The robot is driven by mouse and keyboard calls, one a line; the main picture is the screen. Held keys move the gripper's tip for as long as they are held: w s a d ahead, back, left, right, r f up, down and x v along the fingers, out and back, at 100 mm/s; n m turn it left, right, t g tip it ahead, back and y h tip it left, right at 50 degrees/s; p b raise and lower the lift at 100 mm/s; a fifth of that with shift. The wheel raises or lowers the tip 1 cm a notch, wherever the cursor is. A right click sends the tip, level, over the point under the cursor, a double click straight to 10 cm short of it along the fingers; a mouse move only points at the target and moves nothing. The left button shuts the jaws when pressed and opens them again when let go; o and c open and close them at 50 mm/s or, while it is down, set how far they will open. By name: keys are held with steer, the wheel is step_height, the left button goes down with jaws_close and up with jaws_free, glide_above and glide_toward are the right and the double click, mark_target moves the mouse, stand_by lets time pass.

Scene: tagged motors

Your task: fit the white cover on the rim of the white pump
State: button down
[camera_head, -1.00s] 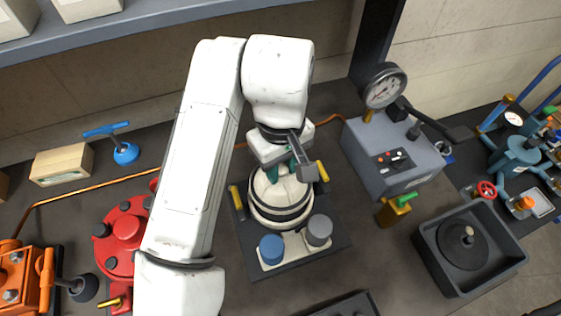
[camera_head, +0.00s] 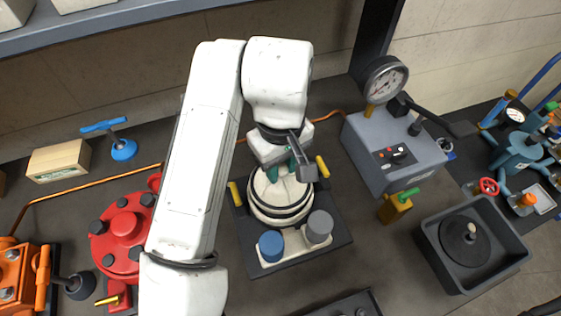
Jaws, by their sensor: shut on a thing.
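The white pump (camera_head: 280,218) stands on a dark square base, a white rounded body with dark bands near the middle of the view. The white cover (camera_head: 266,194) is at the top of the pump, directly below my gripper (camera_head: 296,172). My gripper points down and is shut on the cover's upper part, where a bit of green shows between the fingers. The arm and gripper hide part of the cover's far side. I cannot tell whether the cover sits fully and evenly on the rim.
Blue and grey cylinders (camera_head: 271,245) stand on a pale plate in front of the pump, with yellow handles (camera_head: 322,167) at its sides. A grey gauge box (camera_head: 395,150) and a black tray (camera_head: 472,246) are at right. A red pump (camera_head: 127,228) is at left.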

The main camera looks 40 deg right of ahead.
steer(key=shift+f+b, duration=0.9)
steer(key=shift+f, duration=0.55)
steer(key=c, duration=0.8)
jaws_free()
steer(key=shift+o, duration=0.2)
step_height(320, 180, up, 6)
steer(key=p, duration=0.6)
steer(key=shift+r, duration=0.1)
step_height(320, 180, up, 11)
steer(key=shift+p, duration=0.3)
